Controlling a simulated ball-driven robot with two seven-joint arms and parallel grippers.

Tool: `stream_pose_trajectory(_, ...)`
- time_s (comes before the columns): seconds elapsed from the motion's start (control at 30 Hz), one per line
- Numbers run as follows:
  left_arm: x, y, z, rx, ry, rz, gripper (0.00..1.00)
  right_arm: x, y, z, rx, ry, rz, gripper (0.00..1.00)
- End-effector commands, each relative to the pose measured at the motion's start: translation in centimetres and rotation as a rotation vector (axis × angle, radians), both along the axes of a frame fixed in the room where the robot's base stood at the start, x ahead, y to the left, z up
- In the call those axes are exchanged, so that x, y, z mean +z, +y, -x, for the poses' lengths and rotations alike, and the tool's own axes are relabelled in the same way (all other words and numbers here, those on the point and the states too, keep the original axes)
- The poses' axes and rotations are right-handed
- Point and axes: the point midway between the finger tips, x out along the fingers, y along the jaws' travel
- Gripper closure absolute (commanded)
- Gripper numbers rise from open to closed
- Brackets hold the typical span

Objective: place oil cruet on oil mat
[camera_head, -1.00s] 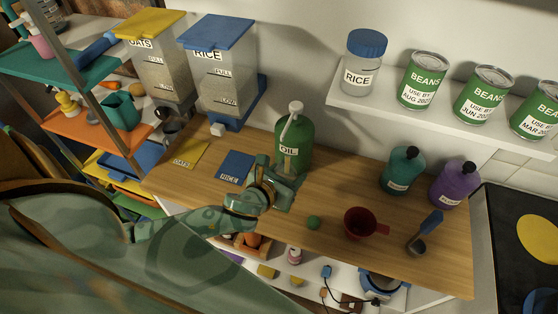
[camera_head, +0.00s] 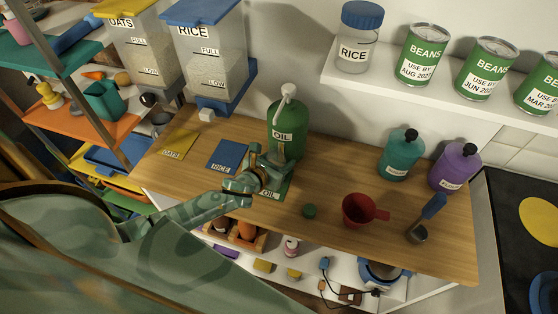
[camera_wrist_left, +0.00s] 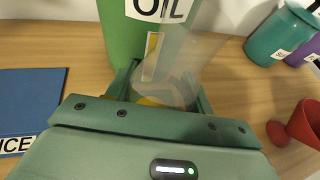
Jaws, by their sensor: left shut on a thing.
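The oil cruet (camera_wrist_left: 172,70) is a clear, see-through vessel with a little yellow oil at its bottom, seen in the left wrist view. My left gripper (camera_wrist_left: 164,92) is shut on it, with one finger on each side. In the head view my left gripper (camera_head: 268,170) is over the green oil mat (camera_head: 270,194), just in front of the green OIL dispenser (camera_head: 288,125). The gripper covers much of the mat, and the cruet is hard to make out there. I cannot tell whether its base touches the mat. My right gripper is not in view.
A yellow OATS mat (camera_head: 178,145) and blue RICE mat (camera_head: 227,155) lie to the left. A green lid-like piece (camera_head: 309,211), red funnel (camera_head: 360,211) and blue-handled scoop (camera_head: 425,221) lie to the right. Teal (camera_head: 400,157) and purple (camera_head: 453,170) bottles stand behind them.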

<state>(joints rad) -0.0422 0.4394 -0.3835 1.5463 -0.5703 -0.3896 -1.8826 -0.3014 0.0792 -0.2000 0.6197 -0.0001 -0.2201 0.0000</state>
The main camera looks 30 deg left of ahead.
Motion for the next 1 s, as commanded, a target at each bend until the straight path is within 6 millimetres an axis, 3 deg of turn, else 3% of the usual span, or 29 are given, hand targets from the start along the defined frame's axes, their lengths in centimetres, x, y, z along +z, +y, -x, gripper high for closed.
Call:
stream_pose_trajectory(0.13, -0.4, 0.0, 0.0, 0.0, 0.0, 0.0, 0.71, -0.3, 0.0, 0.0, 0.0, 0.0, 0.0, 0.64)
stream_pose_trajectory(0.17, -0.3, 0.0, 0.0, 0.0, 0.0, 0.0, 0.42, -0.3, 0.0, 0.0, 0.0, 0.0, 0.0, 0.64)
stream_pose_trajectory(0.2, -0.3, 0.0, 0.0, 0.0, 0.0, 0.0, 0.31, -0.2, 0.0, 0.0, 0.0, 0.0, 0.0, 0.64)
stream_pose_trajectory(0.23, -0.3, 0.0, 0.0, 0.0, 0.0, 0.0, 0.26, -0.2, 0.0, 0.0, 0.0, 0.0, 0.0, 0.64)
stream_pose_trajectory(0.57, 0.3, 0.0, 0.0, 0.0, -0.001, 0.0, 0.26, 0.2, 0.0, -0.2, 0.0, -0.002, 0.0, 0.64)
stream_pose_trajectory(0.67, 0.6, 0.0, 1.3, 0.0, 0.002, -0.001, 0.26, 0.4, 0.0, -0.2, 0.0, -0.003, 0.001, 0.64)
stream_pose_trajectory(1.0, 3.6, 0.2, 8.5, -0.001, 0.002, 0.0, 0.26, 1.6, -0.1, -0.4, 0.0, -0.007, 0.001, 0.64)
